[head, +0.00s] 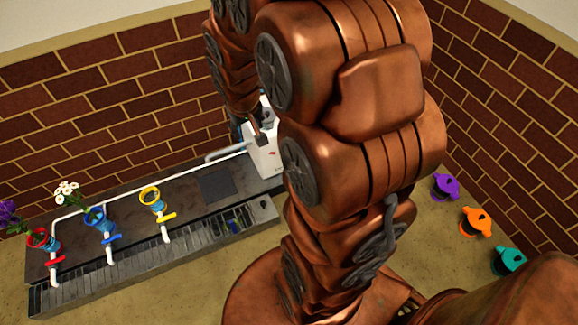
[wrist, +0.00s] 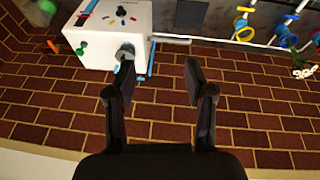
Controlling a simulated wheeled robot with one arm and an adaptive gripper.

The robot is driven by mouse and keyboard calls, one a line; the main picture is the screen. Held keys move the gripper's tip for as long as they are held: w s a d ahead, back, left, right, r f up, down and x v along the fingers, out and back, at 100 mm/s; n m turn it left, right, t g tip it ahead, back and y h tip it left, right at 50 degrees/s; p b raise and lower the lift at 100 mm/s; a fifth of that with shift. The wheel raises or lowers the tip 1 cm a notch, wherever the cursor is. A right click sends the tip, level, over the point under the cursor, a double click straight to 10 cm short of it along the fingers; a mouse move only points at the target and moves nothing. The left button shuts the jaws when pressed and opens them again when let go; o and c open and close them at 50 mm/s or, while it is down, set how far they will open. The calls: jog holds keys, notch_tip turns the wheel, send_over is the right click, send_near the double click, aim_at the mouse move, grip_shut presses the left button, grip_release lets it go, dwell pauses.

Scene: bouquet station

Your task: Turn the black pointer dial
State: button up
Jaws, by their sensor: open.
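The white box (wrist: 100,40) stands at the upper left of the wrist view. On its face is a small black dial (wrist: 121,11) with coloured marks around it; I cannot tell which way its pointer points. My gripper (wrist: 158,72) is open and empty, its fingers pointing up in the wrist view. The left fingertip is close to a grey round knob (wrist: 125,52) on the box's near side; I cannot tell whether they touch. The dial lies beyond the fingertips. In the head view the box (head: 266,155) is partly hidden behind my arm, and the dial cannot be made out.
A white pipe (head: 150,178) runs from the box along a dark counter (head: 215,185). Blue (head: 97,218), red (head: 43,239) and yellow (head: 151,197) rings stand there, with flowers at the left. Purple (head: 446,187), orange (head: 476,222) and teal (head: 509,261) items are at right. Brick walls stand behind.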

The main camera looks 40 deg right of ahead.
jog(key=w+d+f+m+t+b, duration=0.1)
jog(key=w+d+f+t+b, duration=0.1)
jog(key=w+d+f+b, duration=0.6)
jog(key=w+d+f+m+t+b, duration=0.15)
jog(key=d+f, duration=0.25)
jog(key=f, duration=0.8)
jog(key=w+d+f+t+b, duration=0.3)
jog(key=w+d+f+b, duration=0.25)
jog(key=f, duration=0.45)
jog(key=s+d+f+m+t+h+b, duration=0.1)
jog(key=s+d+f+m+t+b, duration=0.15)
jog(key=f+b, duration=0.4)
jog(key=s+d+f+m+t+h+b, duration=0.2)
jog(key=s+d+f+b, duration=0.15)
jog(key=f, duration=0.65)
jog(key=s+d+f+m+t+h+b, duration=0.1)
jog(key=s+d+f+m+t+b, duration=0.2)
jog(key=f, duration=0.5)
jog(key=w+d+n+b, duration=0.1)
jog(key=w+b, duration=0.3)
jog(key=w, duration=0.4)
jog(key=shift+w+d, duration=0.2)
jog(key=shift+d, duration=0.65)
jog(key=shift+r, duration=0.1)
grip_shut()
